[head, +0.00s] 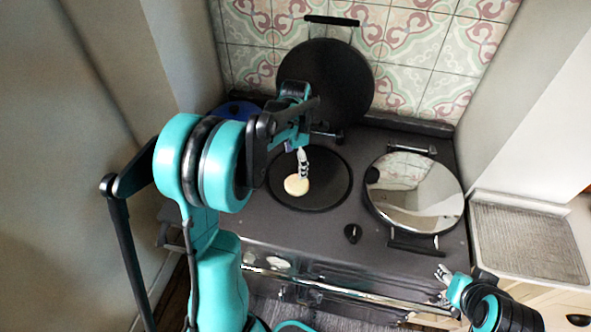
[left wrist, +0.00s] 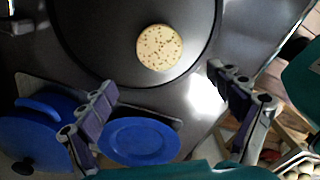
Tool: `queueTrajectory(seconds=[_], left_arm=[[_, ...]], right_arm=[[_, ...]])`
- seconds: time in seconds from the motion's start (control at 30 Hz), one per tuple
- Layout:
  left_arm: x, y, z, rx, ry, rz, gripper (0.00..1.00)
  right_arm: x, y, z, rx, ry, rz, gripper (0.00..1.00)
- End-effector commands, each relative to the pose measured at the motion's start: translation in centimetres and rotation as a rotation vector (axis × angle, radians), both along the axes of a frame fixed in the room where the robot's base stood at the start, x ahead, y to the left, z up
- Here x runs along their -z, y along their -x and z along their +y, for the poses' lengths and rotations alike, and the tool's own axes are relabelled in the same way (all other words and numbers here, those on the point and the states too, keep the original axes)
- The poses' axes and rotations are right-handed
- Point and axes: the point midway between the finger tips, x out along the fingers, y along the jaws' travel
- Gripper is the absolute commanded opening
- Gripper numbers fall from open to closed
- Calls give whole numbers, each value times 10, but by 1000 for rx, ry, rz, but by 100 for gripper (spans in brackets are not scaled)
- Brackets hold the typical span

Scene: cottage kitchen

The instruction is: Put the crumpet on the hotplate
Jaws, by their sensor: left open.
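The crumpet (head: 296,185) is a pale round disc lying flat on the dark round hotplate (head: 328,195), left of the plate's centre. In the left wrist view the crumpet (left wrist: 159,47) shows its speckled top, with bare hotplate (left wrist: 100,55) around it. My left gripper (head: 303,165) is above the hotplate, close to the crumpet in the head view.
The hotplate's black lid (head: 335,80) stands raised against the tiled wall. A second, shiny domed lid (head: 415,192) is closed at the right. A blue plate (left wrist: 140,142) and a blue lidded pot (left wrist: 35,135) are by the hotplate. A ridged drainer (head: 528,243) lies at the far right.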

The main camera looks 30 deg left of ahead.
Motion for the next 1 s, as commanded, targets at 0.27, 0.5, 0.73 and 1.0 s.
queueTrajectory(seconds=[0.27,0.5,0.73,1.0], left_arm=[[-30,6,-6,73,-5,-18,91],[-75,55,-51,715,-95,-166,91],[-94,121,-94,1510,-329,-292,91],[-82,173,-123,2170,-653,-305,91]], right_arm=[[-5,0,0,0,0,0,40],[-4,0,0,0,0,0,40],[-4,0,0,0,0,0,40],[-4,0,0,0,0,0,40]])
